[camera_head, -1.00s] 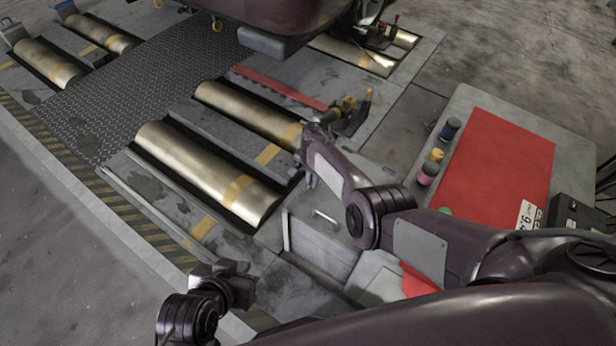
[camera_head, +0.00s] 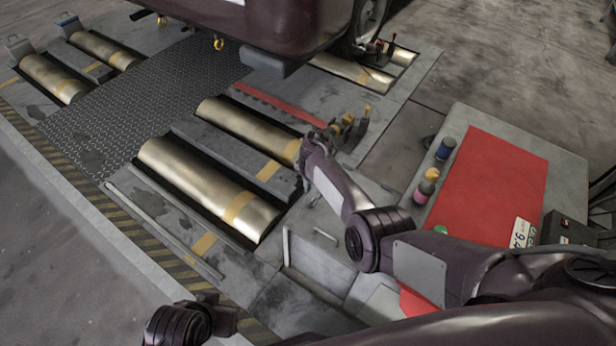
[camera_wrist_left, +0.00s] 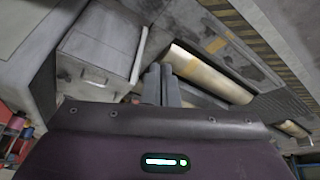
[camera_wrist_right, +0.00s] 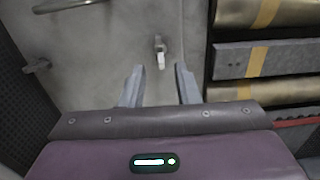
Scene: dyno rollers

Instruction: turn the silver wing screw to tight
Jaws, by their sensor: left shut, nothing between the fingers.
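In the right wrist view a small silver piece with a pale tip, which looks like the wing screw (camera_wrist_right: 160,54), stands on a grey metal plate (camera_wrist_right: 110,45). My right gripper (camera_wrist_right: 159,86) is open and empty; its two fingers point towards the screw, which shows beyond and between them, apart from both. In the head view my right gripper (camera_head: 303,170) is over the grey housing beside the rollers, largely hidden by its own arm. The screw cannot be made out clearly there. My left gripper (camera_wrist_left: 162,84) is shut and empty, low at the front left in the head view.
Brass rollers (camera_head: 205,185) lie in the floor left of my right gripper. A yellow-tipped fixture (camera_head: 350,128) stands just behind it. A cart with a red mat (camera_head: 490,185) and small pots is at right. A vehicle (camera_head: 250,20) stands at the back.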

